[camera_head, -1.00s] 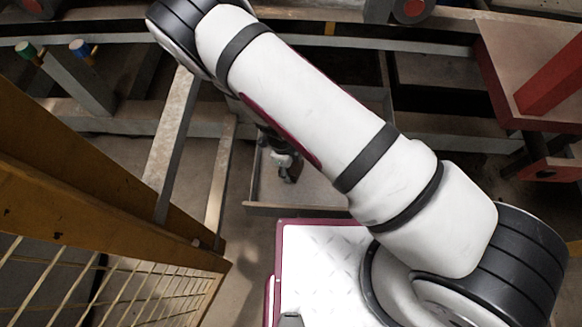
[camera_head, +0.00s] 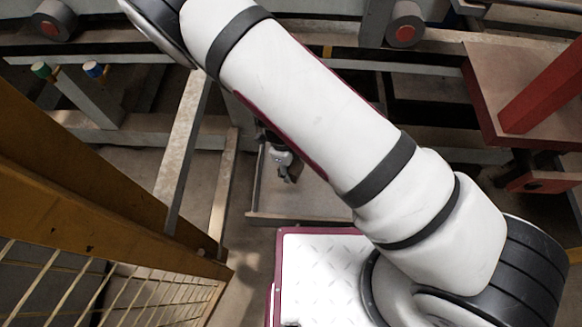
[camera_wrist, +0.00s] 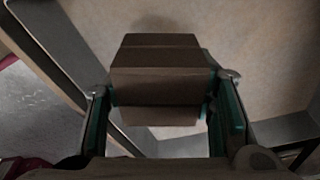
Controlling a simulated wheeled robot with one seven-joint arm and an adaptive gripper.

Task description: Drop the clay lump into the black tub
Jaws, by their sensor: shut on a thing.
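The clay lump (camera_wrist: 160,75) is a brown, block-shaped piece in the wrist view. My gripper (camera_wrist: 165,103) is shut on it, with a green-lined finger on each side. A second brown face shows below the lump's front, between the fingers; I cannot tell whether it is part of the same lump. In the head view my gripper (camera_head: 286,170) is small and dark, partly behind my arm, and the lump cannot be made out there. I cannot pick out the black tub in either view.
A shallow grey-walled bay (camera_head: 300,219) lies under my gripper, and its pale floor (camera_wrist: 270,60) fills much of the wrist view. A yellow frame with mesh (camera_head: 110,215) stands at left. A red-edged bench (camera_head: 510,95) stands at right. Grey rails cross the back.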

